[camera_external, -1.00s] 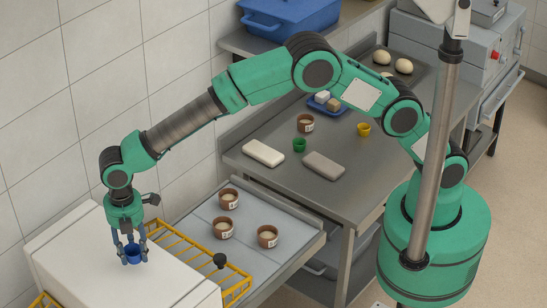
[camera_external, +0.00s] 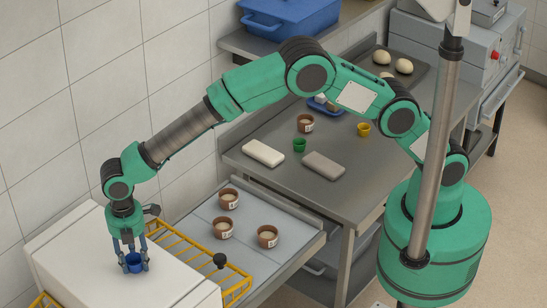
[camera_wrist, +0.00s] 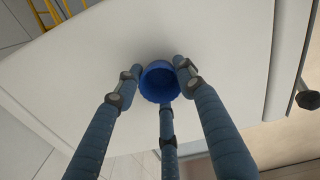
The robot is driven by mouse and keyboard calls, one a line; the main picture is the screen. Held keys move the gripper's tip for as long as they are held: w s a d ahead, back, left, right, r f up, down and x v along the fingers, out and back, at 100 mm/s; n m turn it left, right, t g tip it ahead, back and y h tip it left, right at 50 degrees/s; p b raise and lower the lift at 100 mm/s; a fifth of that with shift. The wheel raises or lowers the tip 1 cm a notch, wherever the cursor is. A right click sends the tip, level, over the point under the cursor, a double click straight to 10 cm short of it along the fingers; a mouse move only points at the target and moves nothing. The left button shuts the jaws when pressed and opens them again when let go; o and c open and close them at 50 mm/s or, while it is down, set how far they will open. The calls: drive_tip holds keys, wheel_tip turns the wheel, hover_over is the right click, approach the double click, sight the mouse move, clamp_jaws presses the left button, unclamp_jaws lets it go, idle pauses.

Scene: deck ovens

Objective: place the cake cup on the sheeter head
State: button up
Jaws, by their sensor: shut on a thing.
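My gripper (camera_external: 133,262) is at the lower left, low over the white top of the sheeter head (camera_external: 90,262). Its fingers are shut on a small blue cup (camera_external: 134,264). In the wrist view the blue cup (camera_wrist: 159,82) sits between the fingertips with its open rim toward the camera. The sheeter head's white surface (camera_wrist: 220,50) lies right behind it. The cup appears to be at or very near this surface; I cannot tell whether its base touches.
Yellow wire guards (camera_external: 185,250) flank the sheeter head. Several brown cups (camera_external: 222,230) stand on the sheeter's grey bed. A green cup (camera_external: 299,145), a yellow cup (camera_external: 364,129) and two blocks (camera_external: 264,153) lie on the steel table. The white top around my gripper is clear.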

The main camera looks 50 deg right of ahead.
drive_tip(key=shift+f, duration=0.15)
drive_tip(key=o, duration=0.9)
wheel_tip(320, 180, up, 12)
drive_tip(key=shift+r+b, duration=0.15)
drive_tip(key=shift+b, duration=0.45)
idle(0.3)
idle(0.4)
